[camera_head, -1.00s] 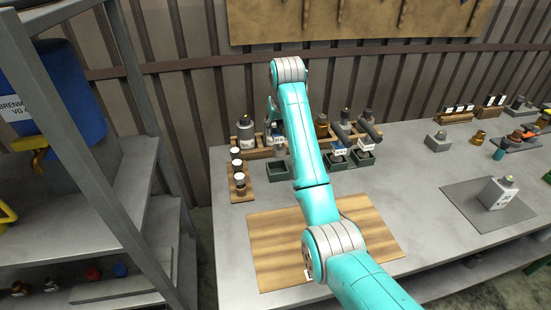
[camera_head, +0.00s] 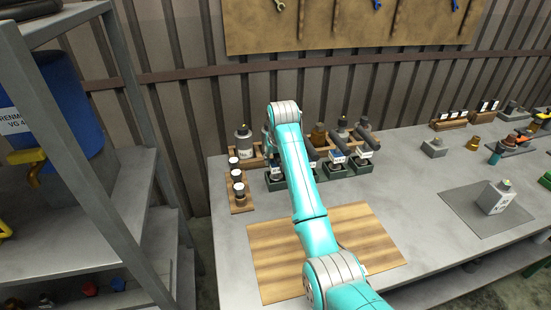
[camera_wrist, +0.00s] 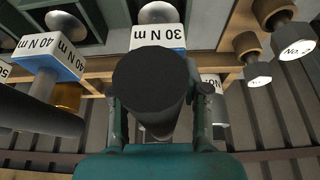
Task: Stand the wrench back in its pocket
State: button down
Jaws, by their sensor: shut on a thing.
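My gripper (camera_wrist: 160,108) is shut on the dark round handle of the wrench (camera_wrist: 150,78), with a finger on each side of it. The wrench has a white and blue block marked 30 N m and a silvery round head beyond it. A dark green pocket (camera_wrist: 192,37) edge shows around the head; I cannot tell whether the head is inside it. A wrench marked 40 N m (camera_wrist: 45,55) is beside it on the left. In the head view my arm hides the gripper and most of the held wrench.
Other wrenches (camera_head: 365,143) stand right of my arm in the wooden rack, over green pockets (camera_head: 361,168).

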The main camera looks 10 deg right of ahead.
jog(key=shift+f, duration=0.1)
jog(key=c, duration=0.6)
grip_release()
jog(key=shift+o, duration=0.2)
jog(key=v, duration=1.2)
